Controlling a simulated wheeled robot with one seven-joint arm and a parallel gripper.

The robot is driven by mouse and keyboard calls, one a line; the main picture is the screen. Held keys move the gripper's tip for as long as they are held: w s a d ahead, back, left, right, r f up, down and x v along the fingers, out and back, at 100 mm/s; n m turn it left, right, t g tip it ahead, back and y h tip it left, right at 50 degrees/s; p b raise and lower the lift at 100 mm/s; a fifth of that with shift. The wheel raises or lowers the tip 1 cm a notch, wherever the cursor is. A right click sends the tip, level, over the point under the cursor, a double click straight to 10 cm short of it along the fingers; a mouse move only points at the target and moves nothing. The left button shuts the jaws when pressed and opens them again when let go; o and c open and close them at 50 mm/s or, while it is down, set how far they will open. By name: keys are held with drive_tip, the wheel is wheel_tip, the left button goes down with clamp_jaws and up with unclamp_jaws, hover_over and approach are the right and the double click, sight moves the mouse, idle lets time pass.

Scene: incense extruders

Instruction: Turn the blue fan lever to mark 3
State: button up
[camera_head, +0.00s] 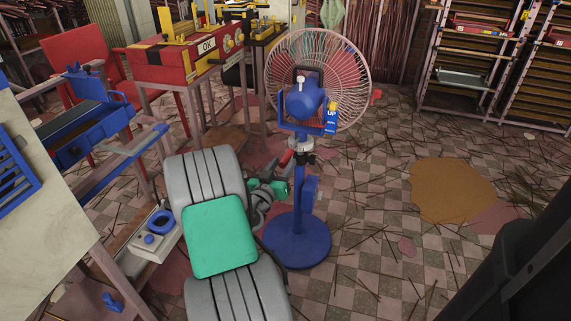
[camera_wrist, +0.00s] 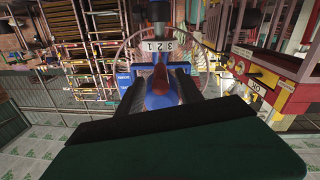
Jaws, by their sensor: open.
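The blue fan (camera_head: 300,225) stands upright on a round base, with a blue motor (camera_head: 303,100) before its pale wire cage. A pale marked collar (camera_head: 300,144) sits on its post; in the wrist view the white scale (camera_wrist: 157,46) shows marks 1, 2 and 3. A red bar (camera_head: 287,158) sticks out below the collar and looks like the lever. My gripper (camera_head: 293,164) is beside the post at this bar. In the wrist view its dark fingers (camera_wrist: 158,80) are apart, with the red bar (camera_wrist: 159,90) between them. I cannot tell whether they touch it, or which mark it points at.
A red machine (camera_head: 170,62) on a stand is behind left. A blue press (camera_head: 85,120) and a bench (camera_head: 60,225) are at left. Racks (camera_head: 470,55) stand at back right. Thin sticks and a brown patch (camera_head: 452,190) lie on the otherwise open floor at right.

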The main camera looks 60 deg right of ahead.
drive_tip(key=shift+w+d, duration=0.15)
drive_tip(key=shift+d, duration=1.3)
drive_tip(key=shift+c, duration=0.4)
clamp_jaws()
